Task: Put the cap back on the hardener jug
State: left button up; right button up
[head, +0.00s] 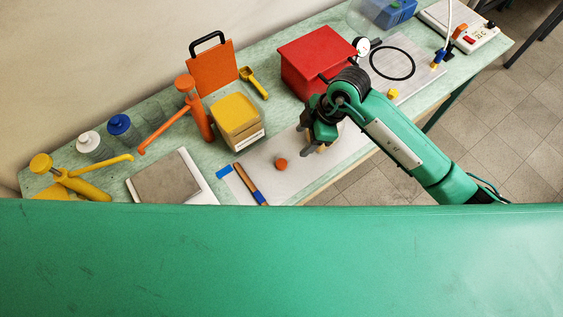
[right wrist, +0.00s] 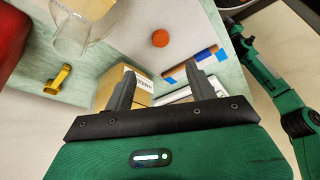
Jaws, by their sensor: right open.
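A small round orange piece (head: 280,164), which looks like the cap, lies on the white sheet; it also shows in the right wrist view (right wrist: 160,38). I cannot tell for certain which container is the hardener jug. A yellow-topped square container (head: 238,112) with a white label stands left of my right gripper; it shows in the right wrist view (right wrist: 144,88) partly behind the fingers, lettering not readable. My right gripper (head: 318,146) is open, above and right of the cap in the head view, apart from it; its fingers (right wrist: 158,88) look empty.
A red box (head: 312,58) and a yellow scoop (head: 254,82) are behind. An orange pump (head: 198,112) stands left of the yellow container. A clear vessel (right wrist: 78,30) is near the red box.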

jog(key=p, duration=0.2)
send_near(282, 163)
jog(key=shift+x, duration=0.95)
jog(key=shift+a+f, duration=0.15)
jog(key=shift+f, duration=0.3)
jog(key=shift+f, duration=0.1)
jog(key=p+x, duration=0.2)
jog(key=x, duration=0.2)
jog(key=shift+a+f, duration=0.2)
jog(key=shift+f, duration=0.3)
jog(key=shift+c, duration=0.3)
